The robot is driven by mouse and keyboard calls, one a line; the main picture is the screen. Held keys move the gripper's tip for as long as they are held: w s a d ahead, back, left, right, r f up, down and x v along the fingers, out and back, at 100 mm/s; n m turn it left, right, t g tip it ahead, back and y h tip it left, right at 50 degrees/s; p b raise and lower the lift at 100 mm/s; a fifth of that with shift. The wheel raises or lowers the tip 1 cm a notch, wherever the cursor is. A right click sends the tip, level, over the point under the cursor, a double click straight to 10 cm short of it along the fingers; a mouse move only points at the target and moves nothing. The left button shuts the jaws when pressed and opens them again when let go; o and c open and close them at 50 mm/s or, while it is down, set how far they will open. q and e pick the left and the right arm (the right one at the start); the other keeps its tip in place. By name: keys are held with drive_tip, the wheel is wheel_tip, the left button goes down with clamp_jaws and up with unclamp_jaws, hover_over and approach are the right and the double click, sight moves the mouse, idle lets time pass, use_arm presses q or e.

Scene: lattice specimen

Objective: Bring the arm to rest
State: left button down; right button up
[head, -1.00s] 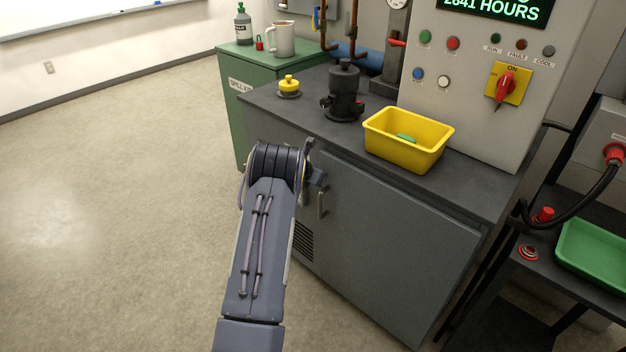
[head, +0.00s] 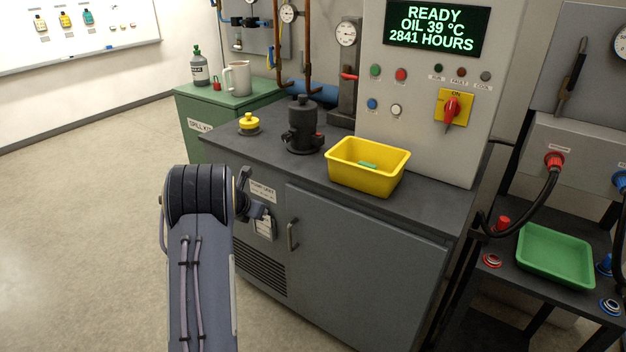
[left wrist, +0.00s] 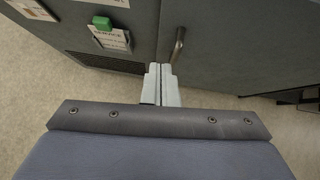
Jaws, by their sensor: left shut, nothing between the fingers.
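My left arm (head: 200,265) comes up from the bottom of the head view, in front of the grey cabinet, and its links mostly hide the gripper there. In the left wrist view my left gripper (left wrist: 161,84) is shut, its two pale fingers together with nothing between them. The fingers appear over the cabinet front, near a door handle (left wrist: 178,45); I cannot tell how far they are from it. My right gripper is not in view.
The cabinet top (head: 240,150) carries a dark cylindrical device (head: 303,128), a yellow-knobbed part (head: 249,124) and a yellow bin (head: 365,180) with a green item inside. A green tray (head: 556,257) lies on a dark stand at right. Open floor (head: 80,220) lies at left.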

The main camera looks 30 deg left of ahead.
use_arm(q)
drive_tip(key=s+d+r+n+t+y+p, duration=0.15)
drive_tip(key=s+r+n, duration=0.25)
drive_tip(key=r+n, duration=0.65)
drive_tip(key=s+d+r+n+t+y+p, duration=0.1)
drive_tip(key=s+d+r+n+y+p, duration=0.3)
drive_tip(key=r+n, duration=0.65)
drive_tip(key=s+d+f+n+g+h, duration=0.1)
drive_tip(key=s+d+n+h, duration=0.3)
drive_tip(key=s+d+n, duration=0.4)
drive_tip(key=s+d+f+n+g+h, duration=0.2)
drive_tip(key=s+d+n+g+h, duration=0.2)
drive_tip(key=s+d, duration=1.3)
drive_tip(key=d+n+h, duration=0.1)
drive_tip(key=d+n, duration=0.1)
drive_tip(key=n, duration=0.1)
drive_tip(key=shift+s+f+n, duration=0.15)
drive_tip(key=shift+f+n, duration=0.15)
drive_tip(key=shift+n, duration=0.1)
drive_tip(key=shift+g, duration=0.25)
